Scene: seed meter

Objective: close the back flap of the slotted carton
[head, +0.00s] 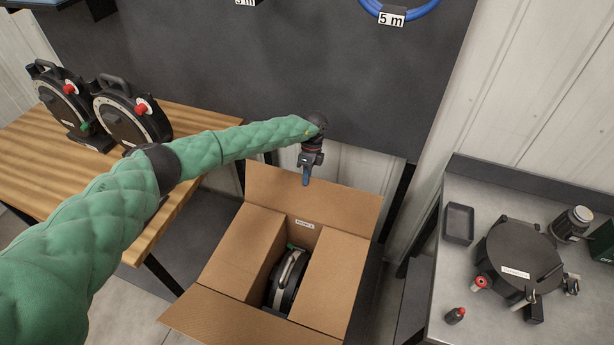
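The slotted cardboard carton (335,285) stands open on the floor in the middle of the head view. Its back flap (335,205) is raised and leans away at the far side. The left and right panels lie inward, leaving a gap in the middle. The front flap (235,322) is spread outward. A black disc-shaped device (288,280) sits inside, partly hidden. My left gripper (305,181) points down just above or in front of the back flap's upper edge. I cannot tell whether it touches, nor whether its fingers are apart. My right gripper is not visible.
A wooden table (190,120) at left holds two black reel-like devices (128,112). A grey bench (455,305) at right carries a round black device (520,262), a small tray (459,223) and a small bottle (455,316). A dark panel (300,70) stands behind the carton.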

